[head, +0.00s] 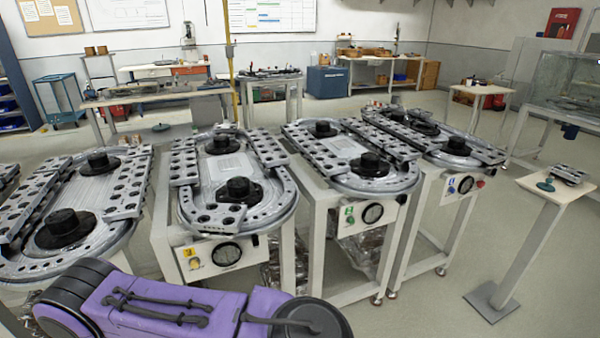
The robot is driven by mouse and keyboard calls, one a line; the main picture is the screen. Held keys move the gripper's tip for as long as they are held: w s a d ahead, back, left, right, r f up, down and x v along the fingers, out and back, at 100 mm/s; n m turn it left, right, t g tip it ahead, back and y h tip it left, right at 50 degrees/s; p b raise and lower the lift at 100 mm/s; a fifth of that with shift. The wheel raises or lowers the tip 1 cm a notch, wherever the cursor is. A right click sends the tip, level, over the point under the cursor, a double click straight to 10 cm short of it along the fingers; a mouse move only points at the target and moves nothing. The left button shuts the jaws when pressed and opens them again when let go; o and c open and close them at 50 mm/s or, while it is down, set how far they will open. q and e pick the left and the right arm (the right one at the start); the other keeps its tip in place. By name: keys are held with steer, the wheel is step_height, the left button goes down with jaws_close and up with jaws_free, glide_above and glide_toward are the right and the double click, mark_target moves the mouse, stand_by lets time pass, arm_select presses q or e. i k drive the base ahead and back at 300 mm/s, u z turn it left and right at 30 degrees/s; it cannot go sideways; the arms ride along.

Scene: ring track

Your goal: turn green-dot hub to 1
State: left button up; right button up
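The station with a green tag (348,213) stands right of centre in the head view. Its oval ring track (388,186) carries two black hubs, a far hub (322,129) and a near hub (369,163). A round dial (373,213) sits on its front panel beside the tag. The dial reading and any dot or number on the hubs are too small to read. A purple arm link of mine crosses the lower left. Neither gripper shows in the picture, and nothing of mine touches the green-tagged station.
A yellow-tagged station (227,253) stands left of it and a blue-tagged one (466,185) close on its right. Another ring track (70,224) is at far left. A small pedestal table (556,188) stands at right. Open floor (420,295) lies in front of the green-tagged and blue-tagged stations.

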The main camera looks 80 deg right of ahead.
mark_target(238, 188)
steer(key=z, duration=2.45)
